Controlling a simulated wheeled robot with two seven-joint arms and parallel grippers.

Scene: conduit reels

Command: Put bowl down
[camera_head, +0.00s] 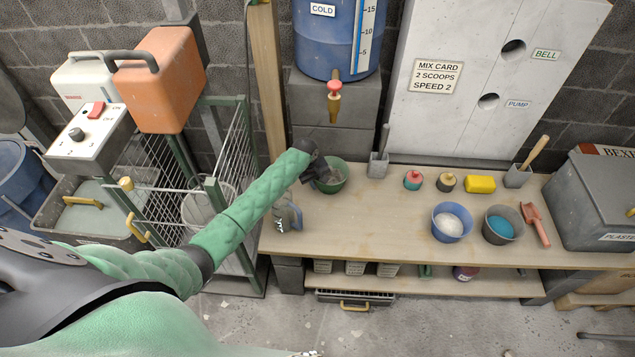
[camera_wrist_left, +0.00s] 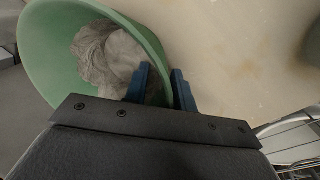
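The green bowl (camera_head: 331,175) is at the left end of the bench, in front of the tap. It holds a pale grey, lumpy mass, clear in the left wrist view. My left gripper (camera_head: 316,168) reaches the bowl's left side from above. In the left wrist view, its blue fingers (camera_wrist_left: 160,88) stand on either side of the bowl's wall (camera_wrist_left: 42,50), one inside and one outside, shut on it. I cannot tell whether the bowl's base touches the bench. My right gripper is not in view.
The wooden bench (camera_head: 380,222) has clear room right of the green bowl. A blue bowl (camera_head: 452,222) and a grey bowl (camera_head: 503,224) stand farther right. The tap (camera_head: 334,100) hangs behind the green bowl.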

